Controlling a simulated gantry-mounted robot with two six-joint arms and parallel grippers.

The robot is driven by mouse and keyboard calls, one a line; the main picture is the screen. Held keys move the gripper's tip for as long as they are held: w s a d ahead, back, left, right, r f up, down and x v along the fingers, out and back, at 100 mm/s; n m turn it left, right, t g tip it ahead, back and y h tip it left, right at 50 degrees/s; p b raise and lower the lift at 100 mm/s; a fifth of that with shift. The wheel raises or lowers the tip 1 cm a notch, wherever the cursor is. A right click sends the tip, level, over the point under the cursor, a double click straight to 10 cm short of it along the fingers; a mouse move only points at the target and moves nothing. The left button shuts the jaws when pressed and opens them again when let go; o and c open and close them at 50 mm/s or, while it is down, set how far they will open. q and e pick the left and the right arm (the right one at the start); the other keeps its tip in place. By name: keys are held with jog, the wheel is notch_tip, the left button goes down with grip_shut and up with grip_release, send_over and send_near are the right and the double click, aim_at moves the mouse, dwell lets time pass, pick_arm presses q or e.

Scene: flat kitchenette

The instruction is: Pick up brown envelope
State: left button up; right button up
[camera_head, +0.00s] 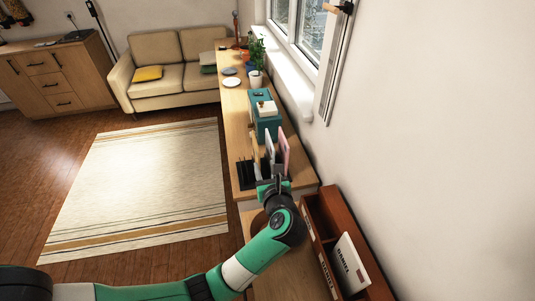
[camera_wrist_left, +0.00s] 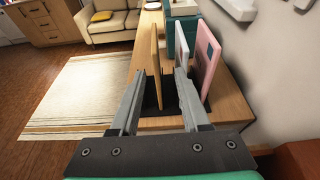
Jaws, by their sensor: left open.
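The brown envelope (camera_wrist_left: 155,62) stands upright on edge in a dark rack (camera_head: 244,174) on the wooden counter. It also shows in the head view (camera_head: 255,152), partly blocked low down by my gripper. A white envelope (camera_head: 269,146) and a pink envelope (camera_head: 284,152) stand to its right. My left gripper (camera_wrist_left: 160,70) is open and empty at the near end of the rack. In the left wrist view the brown envelope appears between its two fingers, apart from them as far as I can tell. My right gripper is in neither view.
A teal box (camera_head: 266,122) stands behind the envelopes, with a plant (camera_head: 257,60) farther back. The wall and window sill bound the right side.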

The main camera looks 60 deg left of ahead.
aim_at(258, 154)
pick_arm(q)
jog(key=shift+s+a+r+p, duration=0.3)
jog(key=shift+a+r, duration=0.15)
jog(key=shift+r, duration=0.2)
jog(key=shift+a+f, duration=0.2)
jog(key=shift+a, duration=0.25)
jog(key=b+x, duration=0.1)
jog(key=x, duration=0.3)
jog(key=shift+w+a+b, duration=0.1)
jog(key=shift+a+b, duration=0.25)
jog(key=shift+b, duration=0.05)
jog(key=shift+w+a+f, duration=0.1)
jog(key=shift+w+a, duration=0.1)
jog(key=shift+a, duration=0.25)
jog(key=b+x, duration=0.2)
jog(key=x, duration=0.3)
jog(key=shift+w+a, duration=0.1)
jog(key=shift+a, duration=0.05)
grip_shut()
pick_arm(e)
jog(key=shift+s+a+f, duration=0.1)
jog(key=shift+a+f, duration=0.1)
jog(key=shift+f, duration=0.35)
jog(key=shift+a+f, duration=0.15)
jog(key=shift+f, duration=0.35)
